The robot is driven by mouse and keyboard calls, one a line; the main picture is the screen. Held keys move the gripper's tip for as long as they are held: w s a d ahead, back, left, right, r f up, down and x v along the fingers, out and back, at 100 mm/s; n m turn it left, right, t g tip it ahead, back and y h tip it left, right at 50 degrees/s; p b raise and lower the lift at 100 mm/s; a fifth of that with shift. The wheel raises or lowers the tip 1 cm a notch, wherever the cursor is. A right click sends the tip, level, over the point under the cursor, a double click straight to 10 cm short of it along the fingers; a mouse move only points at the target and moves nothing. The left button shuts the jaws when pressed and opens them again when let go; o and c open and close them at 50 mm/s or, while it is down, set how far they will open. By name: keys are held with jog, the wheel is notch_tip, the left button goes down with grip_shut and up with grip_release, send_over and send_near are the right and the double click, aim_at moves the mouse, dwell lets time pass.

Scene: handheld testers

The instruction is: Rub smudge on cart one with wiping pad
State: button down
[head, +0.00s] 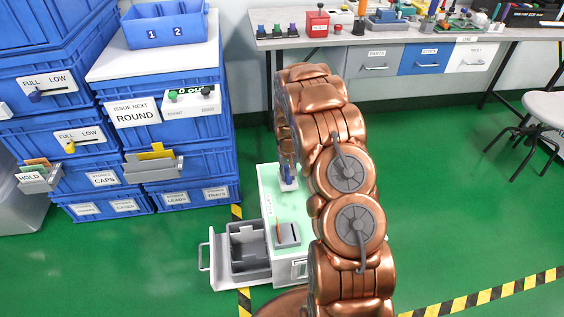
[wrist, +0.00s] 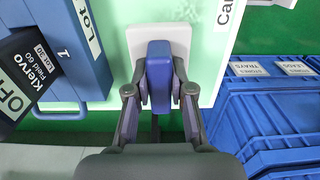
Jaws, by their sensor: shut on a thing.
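The cart (head: 271,205) has a pale green top and stands at the middle of the head view. Its top fills the middle of the wrist view (wrist: 113,60), where a label is cut off after "Car". The wiping pad is a white plate (wrist: 134,48) with a blue handle (wrist: 158,62); it also shows in the head view (head: 288,186). My gripper (wrist: 159,92) is shut on the blue handle. The pad is over the cart top; I cannot tell whether it touches. I see no smudge; the pad or my arm may hide it.
A grey bin (head: 246,252) and a small grey tray (head: 288,236) are at the cart's near end. A blue case (wrist: 68,45) and a black tester (wrist: 28,75) lie left in the wrist view. Blue crates (head: 110,140) stand left. A bench (head: 400,38) runs along the back.

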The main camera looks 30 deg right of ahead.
jog(key=shift+r+p, duration=0.7)
jog(key=shift+r, duration=2.05)
jog(key=shift+a, duration=0.1)
